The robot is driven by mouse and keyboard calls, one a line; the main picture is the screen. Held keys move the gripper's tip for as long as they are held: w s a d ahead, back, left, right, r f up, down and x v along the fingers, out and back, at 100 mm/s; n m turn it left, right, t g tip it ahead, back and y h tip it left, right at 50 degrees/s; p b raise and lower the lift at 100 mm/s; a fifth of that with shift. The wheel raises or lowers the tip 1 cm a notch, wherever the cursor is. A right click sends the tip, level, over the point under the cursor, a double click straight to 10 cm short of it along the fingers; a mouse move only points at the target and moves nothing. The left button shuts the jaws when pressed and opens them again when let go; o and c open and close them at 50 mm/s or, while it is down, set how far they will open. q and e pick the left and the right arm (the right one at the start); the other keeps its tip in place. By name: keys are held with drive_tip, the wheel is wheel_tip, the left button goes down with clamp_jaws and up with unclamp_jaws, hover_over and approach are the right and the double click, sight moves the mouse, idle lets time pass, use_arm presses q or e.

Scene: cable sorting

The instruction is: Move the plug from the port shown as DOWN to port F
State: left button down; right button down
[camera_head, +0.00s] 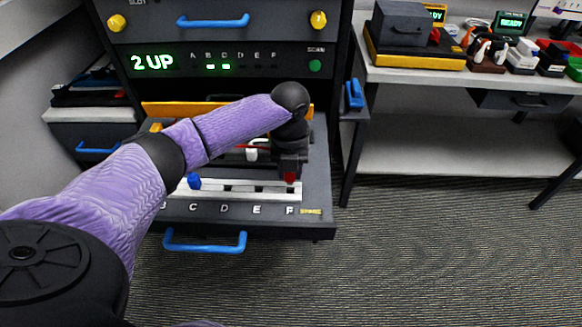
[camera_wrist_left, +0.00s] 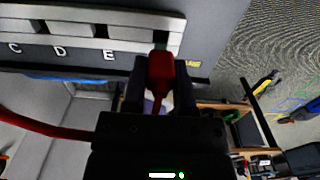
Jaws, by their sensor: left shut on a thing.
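My left gripper (camera_head: 290,168) is shut on a red plug (camera_head: 290,177) at the right end of the white port strip (camera_head: 240,187), in line with the letter F (camera_head: 290,211). In the left wrist view the red plug (camera_wrist_left: 160,70) sits between the fingers, over the strip's end past E. I cannot tell whether it is seated in port F. A blue plug (camera_head: 194,181) stands at port C. The display (camera_head: 152,62) reads "2 UP", with green lamps (camera_head: 218,67) lit under B and C. My right gripper is not in view.
The strip is on a pulled-out drawer with a blue handle (camera_head: 205,246). A red cable (camera_wrist_left: 40,124) runs off at left in the left wrist view. A side table (camera_head: 440,76) with several devices stands at right. The carpet in front is clear.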

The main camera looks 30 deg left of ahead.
use_arm(q)
drive_tip(key=shift+f, duration=0.3)
drive_tip(key=shift+r, duration=0.1)
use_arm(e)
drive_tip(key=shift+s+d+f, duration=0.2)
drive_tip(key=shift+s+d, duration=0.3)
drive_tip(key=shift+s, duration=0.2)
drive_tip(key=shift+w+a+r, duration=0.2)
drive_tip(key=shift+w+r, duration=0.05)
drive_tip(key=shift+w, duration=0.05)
use_arm(q)
drive_tip(key=shift+p, duration=0.35)
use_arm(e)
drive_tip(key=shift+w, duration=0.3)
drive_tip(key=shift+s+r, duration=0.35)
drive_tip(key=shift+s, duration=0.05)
use_arm(q)
drive_tip(key=shift+p, duration=0.4)
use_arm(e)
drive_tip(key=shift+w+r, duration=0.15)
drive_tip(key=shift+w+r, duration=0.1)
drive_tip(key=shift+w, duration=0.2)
use_arm(q)
drive_tip(key=shift+f, duration=0.5)
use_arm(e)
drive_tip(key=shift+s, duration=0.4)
